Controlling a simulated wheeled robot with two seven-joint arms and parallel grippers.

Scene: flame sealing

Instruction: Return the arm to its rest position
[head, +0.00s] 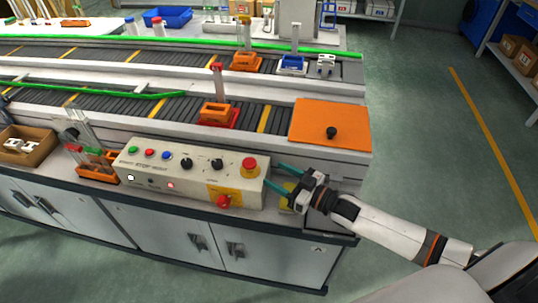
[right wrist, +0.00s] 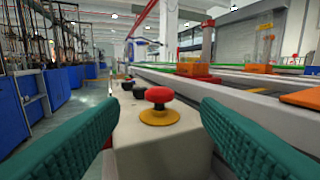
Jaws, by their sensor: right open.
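My right gripper (head: 279,182) is at the right end of the control box (head: 232,170) in the head view. Its two green fingers are apart with nothing between them. In the right wrist view the fingers (right wrist: 158,140) frame the control box end and a red mushroom button (right wrist: 160,96) on a yellow base. That button also shows in the head view (head: 250,166), just left of the fingertips; I see no contact. My right arm reaches in from the lower right. My left gripper is not in view.
Behind the box run conveyor belts (head: 155,109) carrying orange and blue holders. An orange plate (head: 330,125) with a black knob lies behind my gripper. A brown box (head: 27,145) and a tube rack (head: 97,165) stand left. The floor (head: 430,160) at right is clear; shelves stand beyond.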

